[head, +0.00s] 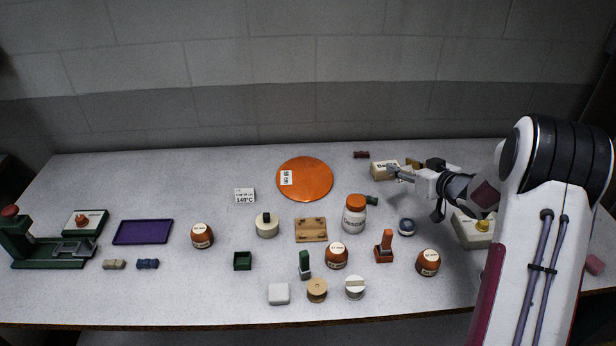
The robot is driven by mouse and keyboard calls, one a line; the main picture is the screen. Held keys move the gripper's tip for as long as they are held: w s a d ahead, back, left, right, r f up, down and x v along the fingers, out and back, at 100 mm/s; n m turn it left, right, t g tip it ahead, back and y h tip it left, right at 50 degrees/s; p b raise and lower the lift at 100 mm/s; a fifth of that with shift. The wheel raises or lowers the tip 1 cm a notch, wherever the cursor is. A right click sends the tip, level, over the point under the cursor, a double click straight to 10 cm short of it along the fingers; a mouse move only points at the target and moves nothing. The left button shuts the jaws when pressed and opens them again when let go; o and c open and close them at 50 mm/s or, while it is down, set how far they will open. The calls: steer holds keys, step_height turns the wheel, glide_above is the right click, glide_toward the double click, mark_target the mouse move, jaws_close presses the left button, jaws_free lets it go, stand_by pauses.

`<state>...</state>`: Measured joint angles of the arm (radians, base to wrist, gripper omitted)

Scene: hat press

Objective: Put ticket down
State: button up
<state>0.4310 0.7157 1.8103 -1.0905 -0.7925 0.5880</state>
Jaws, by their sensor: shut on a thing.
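My gripper (394,173) is at the right rear of the table, reaching in from the right. Its fingertips overlap the lettered front of a beige box (379,172) in this view. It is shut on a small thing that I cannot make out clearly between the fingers. I cannot tell whether the fingers touch the box. A white card (244,195) with printed lines, one reading about 149°C, stands at the back left of centre, well away from my gripper. A small white label (286,177) lies on the large orange disc (312,182).
A purple tray (143,232) and green press (50,248) stand left. Bare table lies between card and tray.

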steer(key=w+a+r+m+h, duration=0.1)
steer(key=w+a, duration=0.5)
steer(key=a, duration=0.7)
steer(key=w+a+r+m+h, duration=0.1)
steer(key=w+a, duration=0.5)
steer(key=a, duration=0.6)
steer(key=shift+a+r+t+h, duration=0.3)
steer(key=shift+a+r, duration=0.05)
steer(key=shift+r, duration=0.25)
steer(key=shift+w+f+m, duration=0.1)
steer(key=shift+m, duration=0.2)
steer(key=shift+h, duration=0.3)
steer(key=shift+w+d+f+m+h, duration=0.1)
steer(key=shift+d+f+m+h, duration=0.25)
steer(key=shift+d, duration=0.25)
steer(key=shift+d+f+m+h, duration=0.25)
steer(key=shift+d+f, duration=0.2)
steer(key=shift+d, duration=0.1)
